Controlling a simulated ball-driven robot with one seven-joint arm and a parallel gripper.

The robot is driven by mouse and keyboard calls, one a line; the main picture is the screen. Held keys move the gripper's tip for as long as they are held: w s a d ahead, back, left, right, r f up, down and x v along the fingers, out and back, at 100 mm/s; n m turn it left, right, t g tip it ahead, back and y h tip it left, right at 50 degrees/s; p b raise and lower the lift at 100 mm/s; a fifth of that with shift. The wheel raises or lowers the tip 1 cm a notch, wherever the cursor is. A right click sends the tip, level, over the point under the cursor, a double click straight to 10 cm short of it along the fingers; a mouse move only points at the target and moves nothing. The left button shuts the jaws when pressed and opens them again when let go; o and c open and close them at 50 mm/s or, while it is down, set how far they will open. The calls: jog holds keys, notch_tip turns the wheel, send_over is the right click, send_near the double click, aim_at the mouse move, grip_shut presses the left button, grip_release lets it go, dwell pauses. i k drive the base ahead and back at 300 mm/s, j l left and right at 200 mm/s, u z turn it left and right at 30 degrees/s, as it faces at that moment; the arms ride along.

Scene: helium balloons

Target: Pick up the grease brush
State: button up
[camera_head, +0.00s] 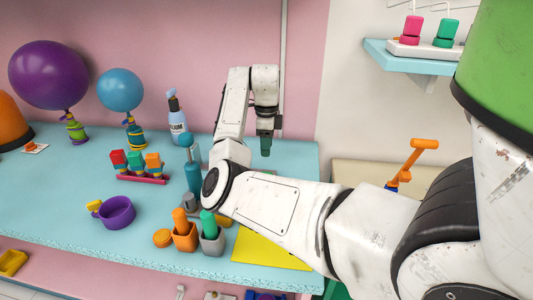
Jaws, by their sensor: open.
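I cannot tell for certain which item is the grease brush. A green-handled item (208,222) stands upright in a grey pot (213,246), and an orange-handled item (180,220) stands upright in an orange pot (186,241). Either could be the brush; their lower ends are hidden in the pots. My gripper (266,148) hangs pointing down over the back right of the blue table, behind and to the right of the pots and apart from them. It is open; its fingertips look small and dark green here. My white arm covers part of the table right of the pots.
The blue table (65,195) also holds a purple cup (117,212), a block rack (142,179), a teal pump (192,176), a spray bottle (176,120) and a yellow sheet (270,250). Purple (48,75) and blue (120,90) balloons float at left. A shelf (415,60) juts out at upper right.

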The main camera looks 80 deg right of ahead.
aim_at(179, 215)
jog(key=k+j, duration=0.25)
jog(key=k, duration=0.2)
jog(key=k+j, duration=0.2)
jog(key=k, duration=0.3)
